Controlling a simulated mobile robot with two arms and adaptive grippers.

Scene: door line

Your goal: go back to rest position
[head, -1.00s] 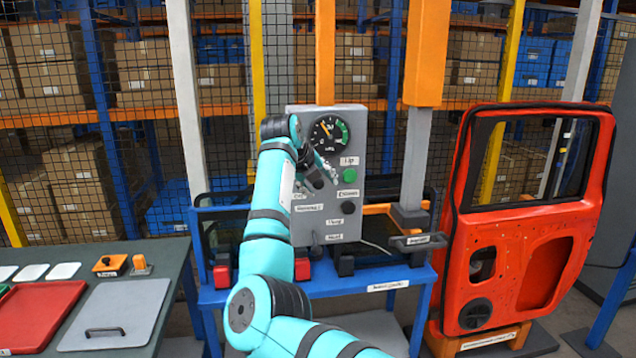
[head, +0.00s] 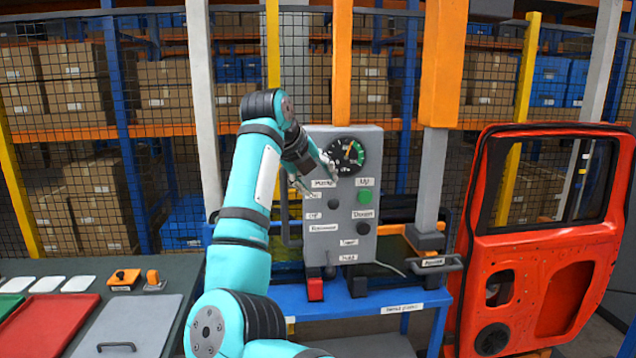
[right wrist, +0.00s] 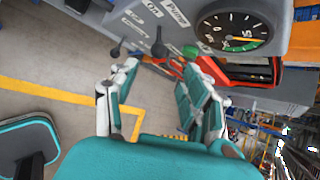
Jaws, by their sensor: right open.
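My right arm rises from the bottom of the head view. Its right gripper (head: 316,180) is open and empty in front of the upper left of a grey control panel (head: 371,225). It covers part of the labels there; I cannot tell whether it touches the panel. In the right wrist view the open gripper (right wrist: 158,72) has its fingers spread, with nothing between them. The panel carries a round black gauge (head: 346,157), a green button (head: 364,196) and several dark knobs. The gauge also shows in the right wrist view (right wrist: 236,27). My left gripper is not in view.
A red car door (head: 545,250) stands at the right. A blue bench (head: 380,300) lies below the panel. At the left, a table (head: 60,268) holds a red tray (head: 48,316), a grey lid (head: 125,325) and orange boxes. Mesh fencing and shelves stand behind.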

